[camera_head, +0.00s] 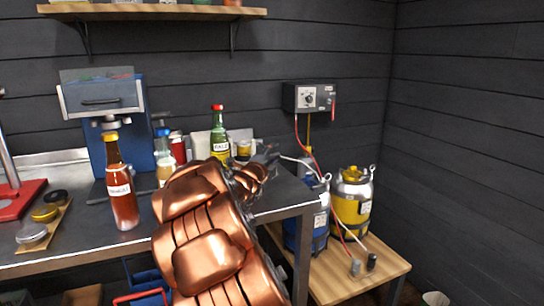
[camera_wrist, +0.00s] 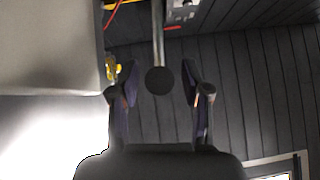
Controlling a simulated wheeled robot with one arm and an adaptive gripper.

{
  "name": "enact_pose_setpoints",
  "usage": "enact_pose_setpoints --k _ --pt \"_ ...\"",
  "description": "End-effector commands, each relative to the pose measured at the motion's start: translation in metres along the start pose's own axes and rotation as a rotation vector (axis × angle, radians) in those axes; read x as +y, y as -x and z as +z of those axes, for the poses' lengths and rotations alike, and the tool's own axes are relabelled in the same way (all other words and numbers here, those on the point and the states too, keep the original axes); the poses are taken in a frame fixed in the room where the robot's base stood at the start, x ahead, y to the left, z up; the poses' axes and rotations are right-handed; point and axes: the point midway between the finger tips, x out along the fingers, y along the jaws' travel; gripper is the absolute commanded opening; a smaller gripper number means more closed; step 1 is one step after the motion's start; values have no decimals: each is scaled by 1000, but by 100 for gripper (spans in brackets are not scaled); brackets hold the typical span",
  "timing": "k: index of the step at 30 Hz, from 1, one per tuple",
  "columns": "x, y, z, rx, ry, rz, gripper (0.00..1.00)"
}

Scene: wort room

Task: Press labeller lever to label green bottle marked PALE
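The green bottle (camera_head: 219,148) marked PALE, with a red cap, stands upright at the back of the bench in the head view. A pale grey body (camera_head: 201,145), perhaps the labeller, shows partly behind it. In the wrist view a grey rod (camera_wrist: 158,30), which looks like the lever, ends in a round black knob (camera_wrist: 159,80). My gripper (camera_wrist: 159,88) is open, with one finger on each side of the knob and gaps on both sides. In the head view my copper-coloured arm hides part of the bench, and my gripper (camera_head: 270,157) is small and partly hidden right of the bottle.
A brown bottle (camera_head: 122,196) stands at the front left of the bench, before a blue machine (camera_head: 124,150). Jars and a small bottle stand between. Blue (camera_head: 320,222) and yellow (camera_head: 352,208) kegs stand on a low wooden table (camera_head: 345,275) at right. A control box (camera_head: 300,97) hangs above.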

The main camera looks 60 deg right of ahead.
Motion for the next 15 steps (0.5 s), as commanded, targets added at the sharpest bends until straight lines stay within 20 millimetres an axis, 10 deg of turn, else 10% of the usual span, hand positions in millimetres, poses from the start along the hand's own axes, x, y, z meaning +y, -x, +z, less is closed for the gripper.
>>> enact_pose_setpoints --k 15 --pt "0 0 0 0 0 0 0"
